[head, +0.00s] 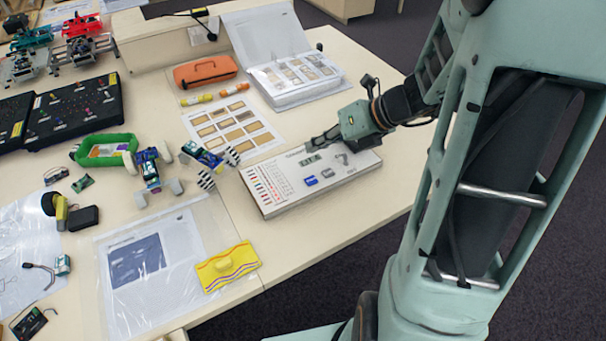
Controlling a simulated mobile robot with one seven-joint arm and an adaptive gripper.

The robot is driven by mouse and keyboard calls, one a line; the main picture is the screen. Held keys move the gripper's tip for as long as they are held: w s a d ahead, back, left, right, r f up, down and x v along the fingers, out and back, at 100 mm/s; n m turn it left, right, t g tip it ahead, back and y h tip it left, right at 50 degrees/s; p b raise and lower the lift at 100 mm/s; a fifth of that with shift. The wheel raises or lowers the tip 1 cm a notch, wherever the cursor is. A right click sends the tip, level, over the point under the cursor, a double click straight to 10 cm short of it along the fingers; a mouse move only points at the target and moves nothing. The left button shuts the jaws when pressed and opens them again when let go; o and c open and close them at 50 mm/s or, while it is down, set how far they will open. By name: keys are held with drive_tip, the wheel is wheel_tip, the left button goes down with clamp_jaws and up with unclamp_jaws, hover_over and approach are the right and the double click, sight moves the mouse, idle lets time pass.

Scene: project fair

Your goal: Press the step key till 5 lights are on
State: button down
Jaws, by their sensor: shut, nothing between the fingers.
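A white panel box (283,205) lies flat on the table near its right edge. It has a printed coloured chart on its left, a small dark display (310,160) and a few keys, among them a blue key (311,181) and a grey key (342,159). The key labels are too small to read, and I cannot tell how many lights are on. My gripper (312,145) is shut and empty. It reaches in from the right, over the far edge of the box just behind the display. Whether it touches the box is unclear. The gripper hides part of the box's far edge.
Behind the box are a sample sheet (232,126), an open binder (290,92) and an orange pouch (205,71). Small wheeled robots (150,170) stand to the left. Bare tabletop (310,240) runs along the box's near side.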

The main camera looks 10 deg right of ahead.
drive_tip(key=shift+a+m, duration=0.1)
drive_tip(key=shift+m, duration=0.4)
drive_tip(key=shift+f, duration=0.1)
drive_tip(key=b, duration=0.8)
hover_over(314, 181)
wheel_tip(314, 181, down, 8)
drive_tip(key=shift+r, duration=0.15)
drive_tip(key=shift+w+f, duration=0.1)
drive_tip(key=shift+f, duration=0.35)
idle(0.5)
drive_tip(key=shift+f, duration=0.45)
drive_tip(key=shift+f+b, duration=0.3)
idle(0.4)
idle(0.3)
drive_tip(key=shift+r+p, duration=0.75)
drive_tip(key=shift+p, duration=0.1)
